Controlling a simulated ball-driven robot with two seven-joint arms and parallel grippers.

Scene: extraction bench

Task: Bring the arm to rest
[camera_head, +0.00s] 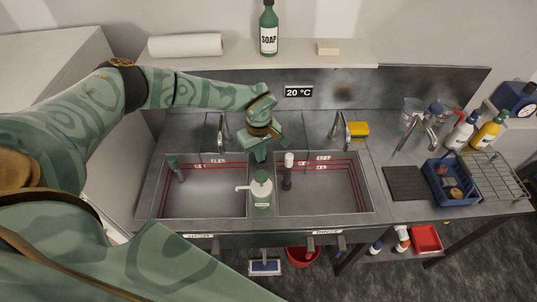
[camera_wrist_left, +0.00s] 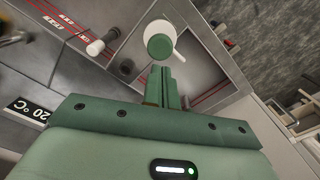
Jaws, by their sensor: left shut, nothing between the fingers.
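My left arm (camera_head: 85,115) reaches in from the left over the sink bench. Its gripper (camera_head: 260,154) is shut and empty, pointing down above the divider between the two sink basins. In the left wrist view the closed green fingers (camera_wrist_left: 164,88) show with nothing between them. A soap pump bottle (camera_head: 262,190) with a white top stands just in front of the gripper; it also shows beyond the fingertips in the left wrist view (camera_wrist_left: 160,46). The gripper looks apart from the bottle. My right gripper is not in view.
Left basin (camera_head: 205,195) and right basin (camera_head: 330,192) lie either side, with a dark plug handle (camera_head: 287,178) in the right one. Taps (camera_head: 342,130) stand behind. A blue basket (camera_head: 430,175), wire rack (camera_head: 495,178) and bottles (camera_head: 488,132) crowd the right end. A shelf (camera_head: 350,52) runs behind.

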